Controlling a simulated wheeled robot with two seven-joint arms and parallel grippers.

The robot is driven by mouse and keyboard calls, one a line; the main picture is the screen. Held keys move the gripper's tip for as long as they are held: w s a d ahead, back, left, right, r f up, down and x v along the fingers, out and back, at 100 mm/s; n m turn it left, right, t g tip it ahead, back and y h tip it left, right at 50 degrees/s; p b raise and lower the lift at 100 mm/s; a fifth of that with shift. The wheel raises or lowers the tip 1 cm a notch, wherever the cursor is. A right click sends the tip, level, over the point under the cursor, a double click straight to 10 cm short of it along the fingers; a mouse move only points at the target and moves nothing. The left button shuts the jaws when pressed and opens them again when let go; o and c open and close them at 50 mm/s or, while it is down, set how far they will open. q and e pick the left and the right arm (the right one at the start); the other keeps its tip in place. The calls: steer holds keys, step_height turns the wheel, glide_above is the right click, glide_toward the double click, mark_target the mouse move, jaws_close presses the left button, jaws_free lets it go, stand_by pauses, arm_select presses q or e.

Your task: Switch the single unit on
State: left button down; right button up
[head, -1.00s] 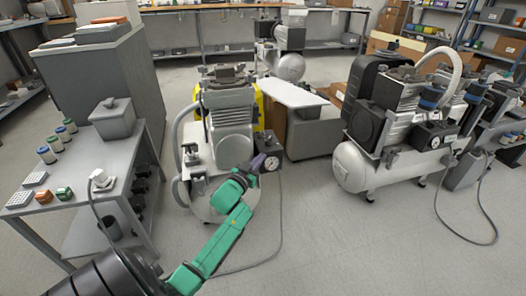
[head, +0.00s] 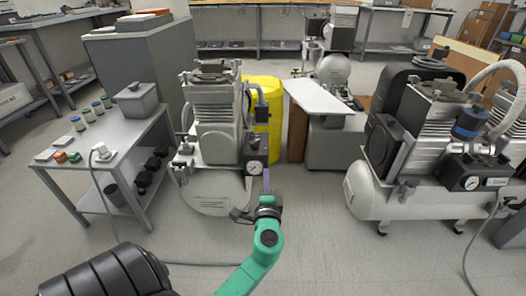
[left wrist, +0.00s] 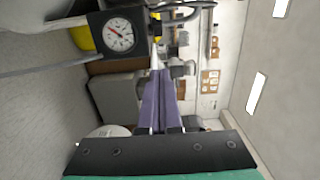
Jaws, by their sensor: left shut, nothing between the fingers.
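The single unit is a grey compressor (head: 216,130) on a pale tank (head: 215,192), standing left of centre in the head view. A dark switch box (head: 256,153) with a round white gauge sits on its right side. The gauge (left wrist: 118,34) also shows large at the upper left of the left wrist view. My left gripper (head: 266,176) is shut and empty, its purple fingers pointing up just below and right of the box. The fingers (left wrist: 160,82) also show in the left wrist view, beside the box. I cannot tell whether they touch it. My right gripper is out of view.
A larger twin compressor (head: 372,196) stands at the right. A grey side table (head: 122,140) with jars and a plug stands at the left. A white-topped cabinet (head: 318,98) and a yellow object (head: 268,112) are behind the unit.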

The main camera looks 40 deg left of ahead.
arm_select(q)
steer(key=b, duration=0.1)
glide_toward(256, 144)
steer(key=w, duration=0.2)
steer(key=w+d, duration=0.1)
steer(key=shift+w, duration=0.4)
steer(key=a, duration=0.2)
steer(key=w+a, duration=0.1)
steer(key=a, duration=0.1)
steer(key=shift+a+b, duration=0.3)
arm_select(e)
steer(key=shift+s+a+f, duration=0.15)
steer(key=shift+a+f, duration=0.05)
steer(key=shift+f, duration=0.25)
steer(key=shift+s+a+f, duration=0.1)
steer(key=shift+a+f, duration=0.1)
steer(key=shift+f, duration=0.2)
arm_select(q)
steer(key=shift+a, duration=0.1)
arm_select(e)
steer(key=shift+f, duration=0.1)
arm_select(q)
steer(key=shift+s+a+h, duration=0.1)
steer(key=shift+h, duration=0.2)
